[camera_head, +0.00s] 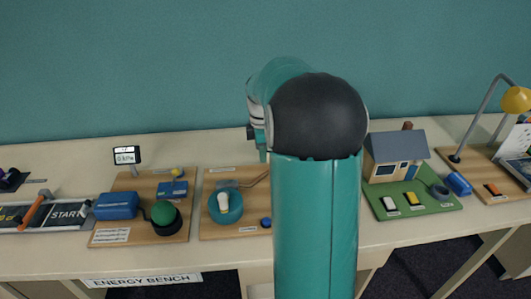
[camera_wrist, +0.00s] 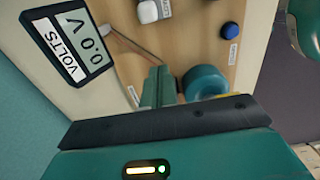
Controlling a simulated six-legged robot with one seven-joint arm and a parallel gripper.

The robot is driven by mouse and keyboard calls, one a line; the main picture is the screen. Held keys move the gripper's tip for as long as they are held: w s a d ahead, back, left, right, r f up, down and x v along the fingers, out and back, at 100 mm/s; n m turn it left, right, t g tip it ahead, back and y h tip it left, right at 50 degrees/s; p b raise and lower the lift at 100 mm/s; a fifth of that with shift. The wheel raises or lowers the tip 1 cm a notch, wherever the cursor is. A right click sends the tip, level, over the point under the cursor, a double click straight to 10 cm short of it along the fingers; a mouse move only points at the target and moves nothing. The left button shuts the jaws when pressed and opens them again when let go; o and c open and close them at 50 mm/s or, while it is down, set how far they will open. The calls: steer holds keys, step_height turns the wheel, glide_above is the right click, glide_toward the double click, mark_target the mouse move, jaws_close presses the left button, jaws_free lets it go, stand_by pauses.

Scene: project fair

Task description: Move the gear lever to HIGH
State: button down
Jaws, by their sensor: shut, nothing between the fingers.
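I cannot make out a gear lever or the word HIGH for certain in either view. The middle wooden board (camera_head: 207,228) carries a teal round part with an upright white piece (camera_head: 223,199), a thin bent rod (camera_head: 257,179) and a blue knob (camera_head: 266,222). My arm hides the board's right side. My gripper (camera_head: 262,155) is above the back of this board. In the wrist view its two teal fingers (camera_wrist: 157,86) are together and empty, beside a teal cylinder (camera_wrist: 205,82). The rod (camera_wrist: 125,43) ends close by the fingers there; contact is unclear.
A VOLTS meter (camera_wrist: 68,45) stands beside the gripper. Right are a model house (camera_head: 397,155) and a yellow lamp (camera_head: 516,100). The wall is behind.

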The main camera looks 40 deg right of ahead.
step_height(320, 180, down, 7)
steer(key=shift+s+d+r, duration=0.15)
steer(key=shift+s+d, duration=0.3)
steer(key=shift+d, duration=0.2)
steer(key=shift+s+d+r, duration=0.15)
steer(key=shift+s+d, duration=0.3)
steer(key=shift+d, duration=0.15)
steer(key=shift+d+r, duration=0.1)
steer(key=shift+d, duration=0.2)
steer(key=shift+s, duration=0.15)
steer(key=shift+d+r+y, duration=0.15)
steer(key=shift+d+y, duration=0.05)
steer(key=shift+y, duration=0.1)
steer(key=shift+s+d+r+t+y, duration=0.25)
steer(key=shift+s+d+t+y, duration=0.25)
steer(key=shift+t, duration=0.1)
steer(key=d+y, duration=0.1)
steer(key=s+t+y, duration=0.1)
steer(key=d+t+y, duration=0.1)
steer(key=shift+s+d+r+y, duration=0.3)
steer(key=shift+y, duration=0.1)
steer(key=shift+a, duration=0.15)
steer(key=shift+r+t, duration=0.15)
steer(key=shift+t, duration=0.15)
